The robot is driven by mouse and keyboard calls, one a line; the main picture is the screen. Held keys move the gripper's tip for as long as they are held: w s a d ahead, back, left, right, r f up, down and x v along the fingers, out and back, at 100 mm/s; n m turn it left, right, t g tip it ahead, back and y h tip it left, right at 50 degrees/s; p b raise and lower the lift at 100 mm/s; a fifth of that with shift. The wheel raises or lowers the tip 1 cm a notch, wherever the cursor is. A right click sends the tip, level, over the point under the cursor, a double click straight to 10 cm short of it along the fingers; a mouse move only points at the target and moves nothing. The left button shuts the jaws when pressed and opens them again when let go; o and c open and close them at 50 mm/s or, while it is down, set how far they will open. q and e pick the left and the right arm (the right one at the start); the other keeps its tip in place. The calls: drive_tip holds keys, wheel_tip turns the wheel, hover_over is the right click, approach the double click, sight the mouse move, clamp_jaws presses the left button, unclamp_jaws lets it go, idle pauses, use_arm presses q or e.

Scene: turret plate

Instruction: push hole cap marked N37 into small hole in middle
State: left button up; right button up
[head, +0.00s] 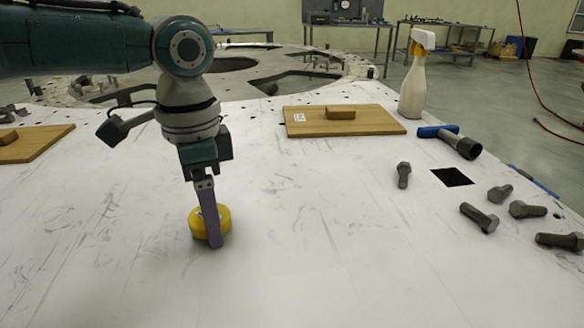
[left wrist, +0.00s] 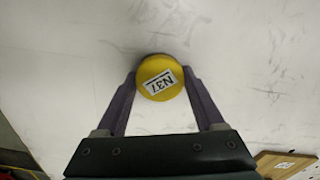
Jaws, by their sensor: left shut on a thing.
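A round yellow hole cap (head: 197,224) is in my left gripper (head: 213,243) at the left middle of the white plate. In the left wrist view the cap (left wrist: 158,88) shows a white label reading N37, and the left gripper's (left wrist: 160,86) two purple fingers are on either side of it. The gripper is shut on the cap, low over or at the plate surface; I cannot tell whether the cap touches it. Any hole under the cap is hidden. My right gripper is in neither view.
A wooden board with a handle block (head: 370,122) lies at the back, another board (head: 30,143) at far left. A white spray bottle (head: 413,85), a blue-handled tool (head: 450,139), several large bolts (head: 480,217) and a square opening (head: 452,177) are at right. The front middle is clear.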

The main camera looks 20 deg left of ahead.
use_arm(q)
drive_tip(key=o, duration=1.3)
drive_tip(key=shift+o, duration=0.2)
